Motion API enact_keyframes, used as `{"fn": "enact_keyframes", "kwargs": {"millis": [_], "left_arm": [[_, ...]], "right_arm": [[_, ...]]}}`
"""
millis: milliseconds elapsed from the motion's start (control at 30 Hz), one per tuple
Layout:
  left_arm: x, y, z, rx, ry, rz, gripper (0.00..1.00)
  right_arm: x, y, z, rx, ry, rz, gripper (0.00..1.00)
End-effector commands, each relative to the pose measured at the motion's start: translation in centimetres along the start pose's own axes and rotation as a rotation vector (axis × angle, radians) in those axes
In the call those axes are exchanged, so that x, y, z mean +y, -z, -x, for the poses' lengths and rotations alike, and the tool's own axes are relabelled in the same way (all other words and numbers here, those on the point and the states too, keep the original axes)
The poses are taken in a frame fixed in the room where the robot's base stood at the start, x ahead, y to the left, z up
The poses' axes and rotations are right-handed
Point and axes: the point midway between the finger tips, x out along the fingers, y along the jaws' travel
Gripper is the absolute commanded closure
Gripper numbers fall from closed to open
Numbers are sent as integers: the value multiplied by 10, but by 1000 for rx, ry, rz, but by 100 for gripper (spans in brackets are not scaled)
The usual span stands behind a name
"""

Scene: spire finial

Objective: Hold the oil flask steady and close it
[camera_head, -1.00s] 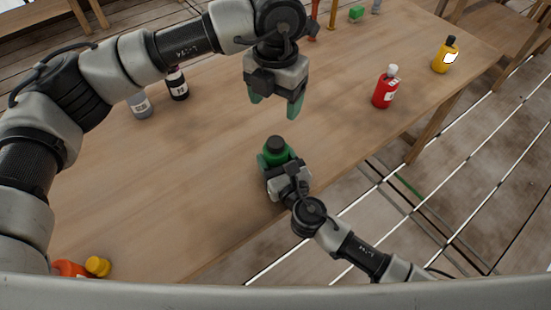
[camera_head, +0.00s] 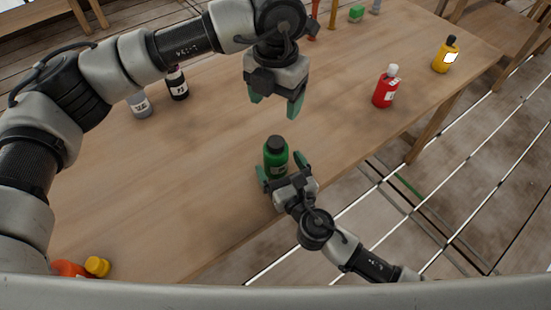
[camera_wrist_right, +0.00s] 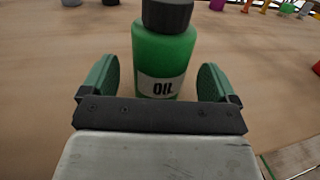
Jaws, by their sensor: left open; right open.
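The oil flask (camera_head: 276,158) is a green bottle with a black cap (camera_head: 275,143) on top, standing upright on the table. In the right wrist view the flask (camera_wrist_right: 163,55) shows a white label reading OIL, and its black cap (camera_wrist_right: 167,14) sits on its neck. My right gripper (camera_head: 282,168) is open, its green fingers apart on either side of the flask's near side; in the right wrist view there are gaps between the fingers and the flask. My left gripper (camera_head: 275,104) is open and empty, above the table and beyond the flask.
A red bottle (camera_head: 385,90) and a yellow bottle (camera_head: 445,57) stand to the right on the wooden table (camera_head: 180,150). A grey bottle (camera_head: 139,104) and a dark bottle (camera_head: 177,84) stand at the left. An orange bottle (camera_head: 68,268) with a yellow cap is at the lower left.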

Motion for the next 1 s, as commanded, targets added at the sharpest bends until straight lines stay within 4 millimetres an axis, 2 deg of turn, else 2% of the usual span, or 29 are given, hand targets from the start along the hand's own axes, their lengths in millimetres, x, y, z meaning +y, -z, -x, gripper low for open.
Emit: {"fn": "enact_keyframes", "kwargs": {"millis": [33,200,400,567,1000], "left_arm": [[0,0,-2,0,0,0,31],[0,0,-7,0,0,0,31],[0,0,-10,0,0,0,31],[0,0,-11,0,0,0,31],[0,0,-10,0,0,0,31]], "right_arm": [[0,3,13,4,-1,0,10],[0,3,47,3,0,-1,10],[0,2,73,2,1,-1,10],[0,0,80,0,1,-1,10],[0,0,79,0,1,-1,10]]}}
